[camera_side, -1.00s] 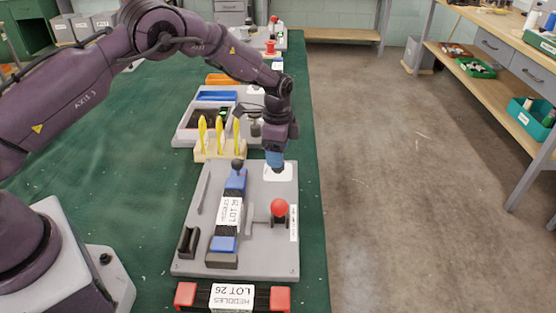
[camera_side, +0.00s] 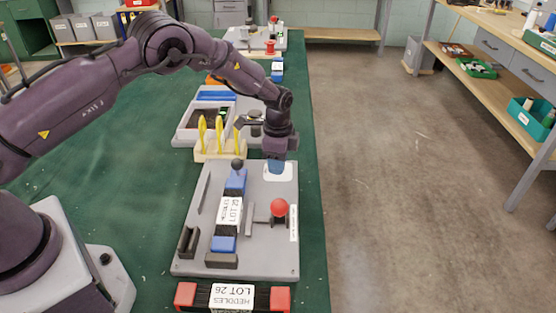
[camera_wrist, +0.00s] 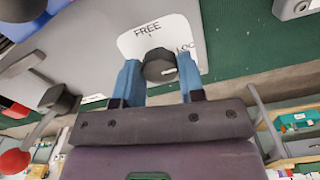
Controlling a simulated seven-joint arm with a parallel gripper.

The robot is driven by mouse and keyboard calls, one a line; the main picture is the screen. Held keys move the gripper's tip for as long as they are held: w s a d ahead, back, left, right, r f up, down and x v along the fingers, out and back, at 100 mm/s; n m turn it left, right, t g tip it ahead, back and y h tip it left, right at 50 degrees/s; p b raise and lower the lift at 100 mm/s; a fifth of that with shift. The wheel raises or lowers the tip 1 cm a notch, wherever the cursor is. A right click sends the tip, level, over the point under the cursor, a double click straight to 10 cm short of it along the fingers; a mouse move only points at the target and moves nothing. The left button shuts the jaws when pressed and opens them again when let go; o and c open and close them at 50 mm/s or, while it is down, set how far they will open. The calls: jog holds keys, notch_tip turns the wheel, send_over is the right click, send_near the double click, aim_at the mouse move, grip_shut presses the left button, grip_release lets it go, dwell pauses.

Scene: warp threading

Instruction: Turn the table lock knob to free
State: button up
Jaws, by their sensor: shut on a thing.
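The dark round lock knob (camera_wrist: 158,66) sits on a white label plate (camera_wrist: 133,41) printed FREE at the top and LOC, partly cut off, at the right. A pale mark on the knob points right, toward the LOC side. My gripper (camera_wrist: 160,74) has its two blue fingers on either side of the knob, shut on it. In the side view my gripper (camera_side: 276,168) is down at the far right of the grey table board (camera_side: 268,255), and it hides the knob.
A red ball-topped lever (camera_side: 279,208) and a blue block with a LOT label (camera_side: 230,210) are on the same board. A wooden rack with yellow tools (camera_side: 218,150) stands behind. A black-and-red heddle bar (camera_side: 186,295) lies in front.

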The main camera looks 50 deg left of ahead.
jog(key=n, duration=0.4)
jog(key=shift+n, duration=0.4)
jog(key=n, duration=0.4)
jog(key=shift+n, duration=0.3)
jog(key=n, duration=0.4)
jog(key=shift+n, duration=2.2)
jog(key=o, duration=0.9)
jog(key=shift+r, duration=0.1)
